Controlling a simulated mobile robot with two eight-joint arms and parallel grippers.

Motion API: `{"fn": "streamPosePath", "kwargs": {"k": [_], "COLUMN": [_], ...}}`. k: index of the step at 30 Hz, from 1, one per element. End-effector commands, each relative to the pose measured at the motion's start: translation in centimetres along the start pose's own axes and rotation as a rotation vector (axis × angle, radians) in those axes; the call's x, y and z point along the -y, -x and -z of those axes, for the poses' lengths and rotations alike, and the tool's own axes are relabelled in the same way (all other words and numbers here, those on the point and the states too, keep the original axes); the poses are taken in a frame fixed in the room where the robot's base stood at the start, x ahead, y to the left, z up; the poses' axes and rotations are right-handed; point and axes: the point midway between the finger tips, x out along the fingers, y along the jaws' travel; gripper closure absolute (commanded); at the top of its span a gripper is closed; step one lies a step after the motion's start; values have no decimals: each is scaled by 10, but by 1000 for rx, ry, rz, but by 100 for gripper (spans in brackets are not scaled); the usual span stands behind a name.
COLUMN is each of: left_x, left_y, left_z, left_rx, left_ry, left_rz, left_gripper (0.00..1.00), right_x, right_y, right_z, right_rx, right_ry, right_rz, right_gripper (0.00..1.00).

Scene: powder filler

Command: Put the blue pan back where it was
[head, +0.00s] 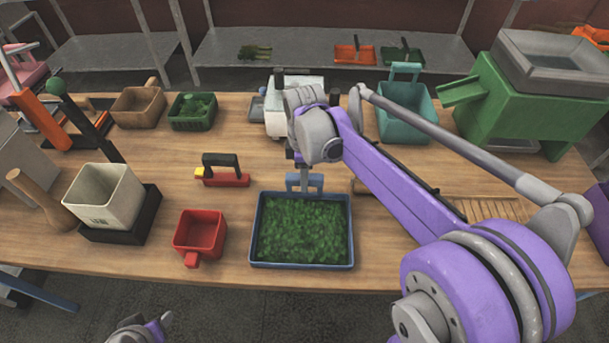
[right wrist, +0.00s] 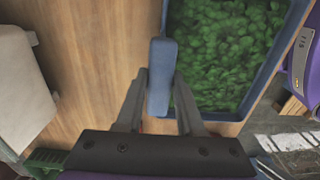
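The blue pan (head: 348,262), filled with green leafy or granular stuff, sits near the front edge of the wooden table in the head view. It also shows in the right wrist view (right wrist: 246,112). Its blue handle (right wrist: 159,75) points away from me toward the back of the table. My right gripper (right wrist: 160,82) has one finger on each side of this handle, both apparently touching it; in the head view the fingers (head: 302,170) are partly hidden by the wrist.
A red pan (head: 199,235) stands left of the blue pan, with a red-and-black tool (head: 222,172) behind it. A cream container (head: 103,197) on a black base is farther left. A teal bin (head: 405,115) and green machine (head: 525,108) stand at the back right.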

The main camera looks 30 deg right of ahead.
Motion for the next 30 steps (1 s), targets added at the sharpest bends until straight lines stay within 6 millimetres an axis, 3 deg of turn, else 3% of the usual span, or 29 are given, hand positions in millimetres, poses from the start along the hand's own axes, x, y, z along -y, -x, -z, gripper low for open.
{"fn": "streamPosePath", "kwargs": {"k": [1, 4, 16, 30], "left_x": [0, 0, 0, 0], "left_y": [0, 0, 3, 9], "left_z": [0, 0, 4, 11], "left_rx": [0, 0, -3, -10], "left_ry": [0, 0, 0, 0], "left_rz": [0, 0, 0, 0], "left_gripper": [50, 50, 50, 50], "right_x": [0, 0, 0, 0], "right_y": [0, 0, 9, 101], "right_z": [0, 0, 0, 0], "right_rx": [0, 0, 0, 0], "right_ry": [0, 0, 0, 0], "right_rz": [0, 0, -1, 0], "right_gripper": [53, 36, 36, 36]}}
